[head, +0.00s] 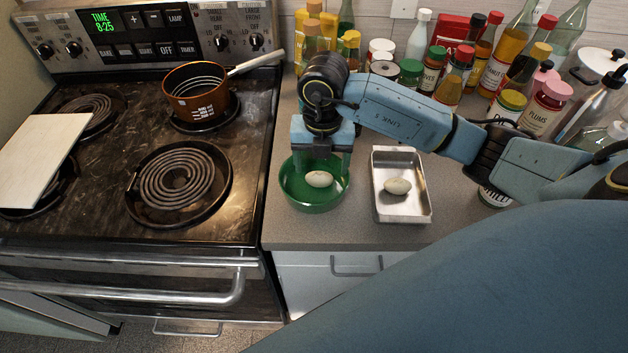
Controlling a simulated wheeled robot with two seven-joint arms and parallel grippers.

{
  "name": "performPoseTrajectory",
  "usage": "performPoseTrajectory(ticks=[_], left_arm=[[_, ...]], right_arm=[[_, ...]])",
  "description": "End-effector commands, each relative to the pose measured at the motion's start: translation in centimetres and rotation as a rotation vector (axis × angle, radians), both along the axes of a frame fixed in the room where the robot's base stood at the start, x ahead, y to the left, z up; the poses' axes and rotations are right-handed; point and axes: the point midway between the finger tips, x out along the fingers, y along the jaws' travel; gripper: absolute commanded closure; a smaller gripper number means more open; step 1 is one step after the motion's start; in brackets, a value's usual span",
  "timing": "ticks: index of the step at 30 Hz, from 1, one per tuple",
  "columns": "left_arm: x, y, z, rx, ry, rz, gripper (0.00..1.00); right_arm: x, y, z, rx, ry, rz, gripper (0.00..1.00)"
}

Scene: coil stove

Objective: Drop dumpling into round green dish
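The round green dish (312,202) stands on the grey counter just right of the stove. A pale oval dumpling (319,179) is in the dish and appears to rest on its bottom. My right gripper (322,168) points down over the back of the dish, its fingers spread wide with clear room around the dumpling. My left gripper is not in view.
Several bottles and jars, such as the plums jar (546,108), crowd the back and right of the counter. The coil stove (110,190) on the left holds a copper saucepan (198,98) and a white board (38,160). A narrow counter strip lies before the dish.

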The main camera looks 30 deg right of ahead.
Motion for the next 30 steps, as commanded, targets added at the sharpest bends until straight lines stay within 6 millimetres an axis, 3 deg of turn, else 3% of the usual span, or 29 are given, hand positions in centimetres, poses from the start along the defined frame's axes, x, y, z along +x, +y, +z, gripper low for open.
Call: performPoseTrajectory(ticks=[9, 13, 25, 30], left_arm=[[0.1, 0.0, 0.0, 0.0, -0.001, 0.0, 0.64], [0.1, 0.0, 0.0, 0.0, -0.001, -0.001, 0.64], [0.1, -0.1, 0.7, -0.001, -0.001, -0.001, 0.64], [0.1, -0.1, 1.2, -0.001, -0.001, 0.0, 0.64]], right_arm=[[0.0, 0.0, 0.1, 0.0, 0.0, 0.0, 0.2], [0.1, 0.0, 1.0, 0.0, -0.002, 0.0, 0.2], [0.1, -0.1, 9.8, -0.003, -0.006, 0.001, 0.2], [0.1, 0.0, 12.2, -0.002, -0.003, 0.0, 0.2]])
